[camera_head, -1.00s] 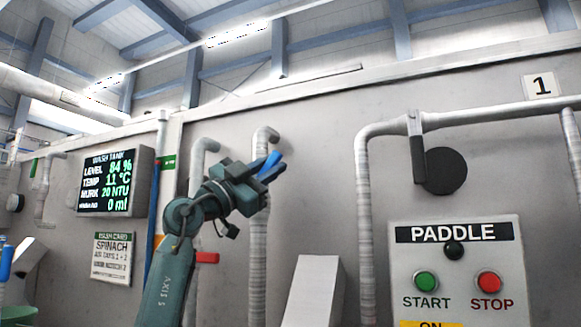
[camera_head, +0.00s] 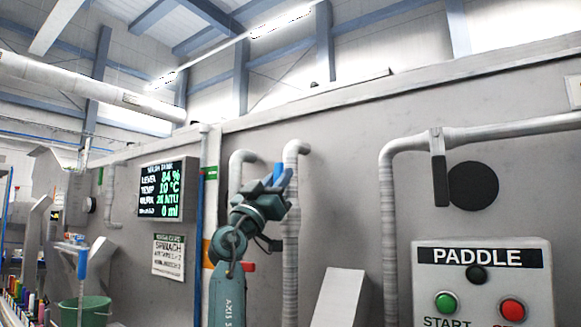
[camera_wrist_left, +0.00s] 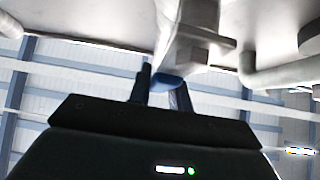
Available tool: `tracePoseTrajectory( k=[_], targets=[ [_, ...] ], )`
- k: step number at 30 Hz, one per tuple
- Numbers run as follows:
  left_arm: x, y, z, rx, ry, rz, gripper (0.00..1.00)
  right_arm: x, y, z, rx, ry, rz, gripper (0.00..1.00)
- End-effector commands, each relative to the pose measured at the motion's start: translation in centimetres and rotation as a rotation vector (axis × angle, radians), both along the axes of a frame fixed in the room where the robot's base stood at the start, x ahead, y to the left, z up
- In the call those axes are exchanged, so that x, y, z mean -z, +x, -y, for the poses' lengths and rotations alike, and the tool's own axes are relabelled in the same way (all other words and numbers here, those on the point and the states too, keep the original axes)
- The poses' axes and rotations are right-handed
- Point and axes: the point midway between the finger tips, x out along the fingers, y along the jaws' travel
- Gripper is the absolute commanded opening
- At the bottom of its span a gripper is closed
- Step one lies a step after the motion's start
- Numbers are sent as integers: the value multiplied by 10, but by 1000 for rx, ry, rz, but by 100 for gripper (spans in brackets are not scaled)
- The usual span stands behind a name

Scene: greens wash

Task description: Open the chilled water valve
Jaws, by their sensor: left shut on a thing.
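My left gripper (camera_head: 281,178) is raised in front of the pipes on the grey wall, its jaws pointing up. In the left wrist view, its two dark fingers (camera_wrist_left: 163,92) are shut on a blue handle (camera_wrist_left: 168,82), which sits below a pale fitting (camera_wrist_left: 185,45). In the head view, blue parts show at the jaws, close to the white pipe (camera_head: 290,225); handle and fingers are hard to separate there. The valve body is largely hidden by the gripper. My right gripper is not in view.
A display (camera_head: 167,190) reads temperature 10 °C and 0 ml. A red part (camera_head: 248,267) shows beside my left arm. A paddle panel (camera_head: 485,285) with green and red buttons is on the right. A green bucket (camera_head: 87,310) stands at lower left.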

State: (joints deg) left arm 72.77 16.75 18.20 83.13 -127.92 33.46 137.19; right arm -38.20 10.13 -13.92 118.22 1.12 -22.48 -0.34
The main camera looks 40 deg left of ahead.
Motion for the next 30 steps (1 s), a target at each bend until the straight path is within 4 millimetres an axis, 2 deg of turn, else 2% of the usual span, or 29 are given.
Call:
tracePoseTrajectory(
  k=[1,9,20,21,28,30],
  targets=[
    [-3,1,-2,3,-18,-1,0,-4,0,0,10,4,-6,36],
    [0,0,-11,1,-63,-1,0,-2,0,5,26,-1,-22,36],
    [1,0,-12,2,-69,0,0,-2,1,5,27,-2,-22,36],
    [1,0,-13,2,-69,0,21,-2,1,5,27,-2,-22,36],
    [0,0,-12,0,-66,0,40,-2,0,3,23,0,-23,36],
    [0,0,-12,1,-66,0,42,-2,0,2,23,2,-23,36]
  ],
)
